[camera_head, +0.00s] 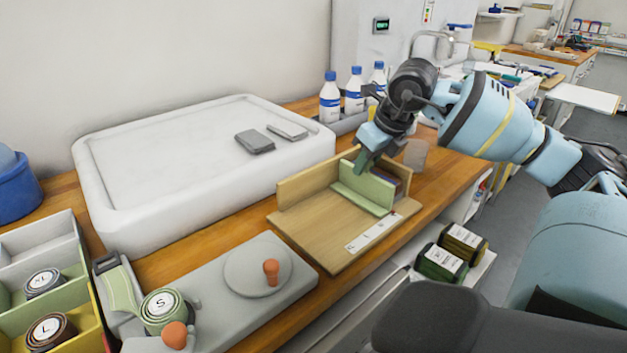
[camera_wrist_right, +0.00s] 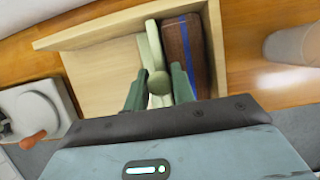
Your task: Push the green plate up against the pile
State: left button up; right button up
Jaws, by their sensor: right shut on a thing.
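The pale green plate (camera_head: 362,190) stands upright on the wooden tray (camera_head: 325,230), which has raised walls at the back. The pile (camera_head: 391,183), dark brown with a blue band in the right wrist view (camera_wrist_right: 177,50), stands right beside the plate. The plate (camera_wrist_right: 154,45) is very close to the pile; I cannot tell whether they touch along the whole face. My right gripper (camera_head: 364,162) is shut on the plate's round knob, with a finger on each side of it in the right wrist view (camera_wrist_right: 158,88). My left gripper is not in view.
A large white basin (camera_head: 110,190) with two grey pads stands behind the tray. Bottles (camera_head: 330,100) stand at the back, and a translucent cup (camera_head: 416,154) is right of the pile. A grey fixture (camera_head: 215,310) with orange knobs and labelled rolls is at front left. The tray's left part is bare.

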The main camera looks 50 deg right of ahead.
jog(key=o, duration=0.6)
jog(key=shift+r, duration=0.1)
jog(key=shift+r+p, duration=1.2)
jog(key=shift+r, duration=1.65)
jog(key=shift+r+p, duration=0.3)
jog(key=shift+r, duration=0.8)
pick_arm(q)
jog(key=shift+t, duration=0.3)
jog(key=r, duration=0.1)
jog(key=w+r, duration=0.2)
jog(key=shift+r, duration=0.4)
